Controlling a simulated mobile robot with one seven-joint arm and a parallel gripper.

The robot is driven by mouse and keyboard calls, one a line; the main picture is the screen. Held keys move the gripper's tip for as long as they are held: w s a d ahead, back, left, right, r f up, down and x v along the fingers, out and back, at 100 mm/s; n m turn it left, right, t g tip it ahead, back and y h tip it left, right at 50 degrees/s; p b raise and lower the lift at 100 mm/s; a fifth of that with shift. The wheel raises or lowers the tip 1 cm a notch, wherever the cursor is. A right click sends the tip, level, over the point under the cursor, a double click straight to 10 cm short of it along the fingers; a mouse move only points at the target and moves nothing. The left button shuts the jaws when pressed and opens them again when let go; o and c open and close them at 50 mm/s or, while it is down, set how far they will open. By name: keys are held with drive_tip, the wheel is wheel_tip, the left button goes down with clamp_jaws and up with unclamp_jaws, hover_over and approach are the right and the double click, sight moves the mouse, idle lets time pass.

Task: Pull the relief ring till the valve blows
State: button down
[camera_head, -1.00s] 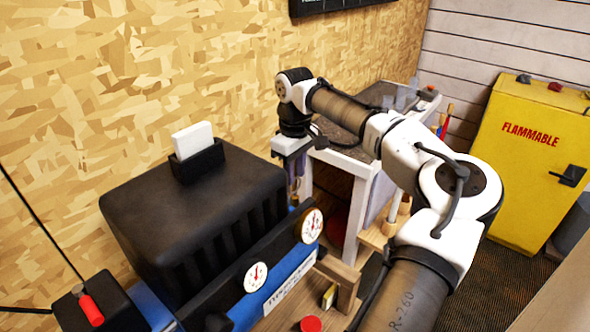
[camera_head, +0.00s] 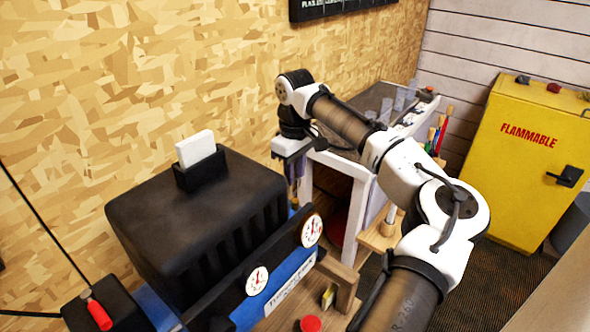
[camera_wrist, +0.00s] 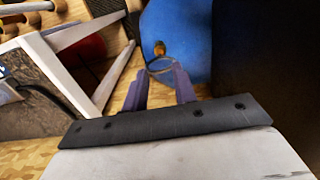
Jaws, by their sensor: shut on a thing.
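The relief ring (camera_wrist: 152,72) is a thin metal loop hanging from a small brass valve (camera_wrist: 159,47) on the rounded end of the blue tank (camera_wrist: 190,35). My gripper (camera_wrist: 160,80) is shut on the ring, with the ring's near part between its purple fingertips. In the head view my gripper (camera_head: 294,192) points down behind the compressor's far end. The ring and valve are hidden there. The compressor (camera_head: 195,225) has a black ribbed housing, a blue tank and two white dial gauges (camera_head: 257,280) (camera_head: 311,231).
A white-framed bench (camera_head: 357,190) stands just beyond my gripper. A wooden stand with a red knob (camera_head: 310,324) is in front of the compressor. A yellow flammables cabinet (camera_head: 525,165) stands at the right. The chipboard wall is close on the left.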

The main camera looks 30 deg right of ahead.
drive_tip(key=c, duration=1.1)
unclamp_jaws()
drive_tip(key=shift+r, duration=0.15)
wheel_tip(320, 180, up, 14)
drive_tip(key=shift+f+b, duration=0.2)
drive_tip(key=shift+b, duration=0.7)
